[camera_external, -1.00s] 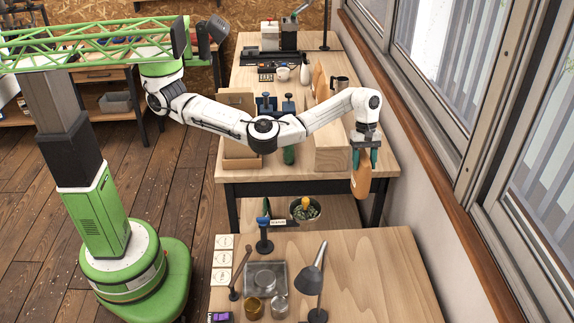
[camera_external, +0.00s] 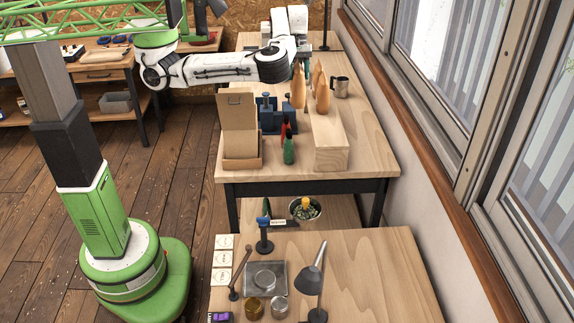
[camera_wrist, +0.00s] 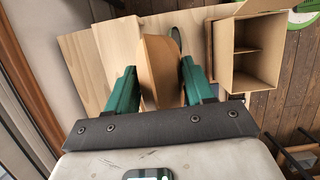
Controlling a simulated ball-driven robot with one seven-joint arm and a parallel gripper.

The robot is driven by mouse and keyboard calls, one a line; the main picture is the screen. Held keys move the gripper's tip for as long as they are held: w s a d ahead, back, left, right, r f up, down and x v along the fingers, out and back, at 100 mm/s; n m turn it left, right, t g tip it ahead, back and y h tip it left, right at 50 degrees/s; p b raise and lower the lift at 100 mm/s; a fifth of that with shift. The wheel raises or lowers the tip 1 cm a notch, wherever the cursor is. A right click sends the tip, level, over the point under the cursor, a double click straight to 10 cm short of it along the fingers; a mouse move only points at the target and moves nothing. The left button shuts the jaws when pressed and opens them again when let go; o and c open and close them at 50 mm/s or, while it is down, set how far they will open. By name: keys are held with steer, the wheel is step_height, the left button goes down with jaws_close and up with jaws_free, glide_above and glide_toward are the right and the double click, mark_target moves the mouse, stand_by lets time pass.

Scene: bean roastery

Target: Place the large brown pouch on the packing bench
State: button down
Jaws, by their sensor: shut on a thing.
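A large brown pouch (camera_external: 298,90) hangs upright under my gripper (camera_external: 300,68) in the external view. In the wrist view the pouch (camera_wrist: 160,66) fills the space between the green fingers of my gripper (camera_wrist: 155,80), which are shut on it. It appears above the middle of the far wooden bench (camera_external: 367,158), left of a wooden riser (camera_external: 330,148). The pouch's lower end seems clear of the bench top, but its exact height is hard to tell. A nearer wooden bench (camera_external: 385,275) also shows; which is the packing bench is not marked.
The far bench's front right is clear. The near bench carries a lamp (camera_external: 312,280).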

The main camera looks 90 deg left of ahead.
steer(key=shift+s+a+r, duration=0.2)
steer(key=shift+s+r, duration=0.05)
steer(key=shift+s, duration=0.3)
steer(key=shift+a+f, duration=0.1)
steer(key=shift+a, duration=0.05)
steer(key=w+a+f+p, duration=0.2)
steer(key=w+a+f, duration=0.1)
steer(key=w+f, duration=1)
steer(key=shift+w, duration=0.1)
steer(key=shift+c, duration=2.1)
jaws_free()
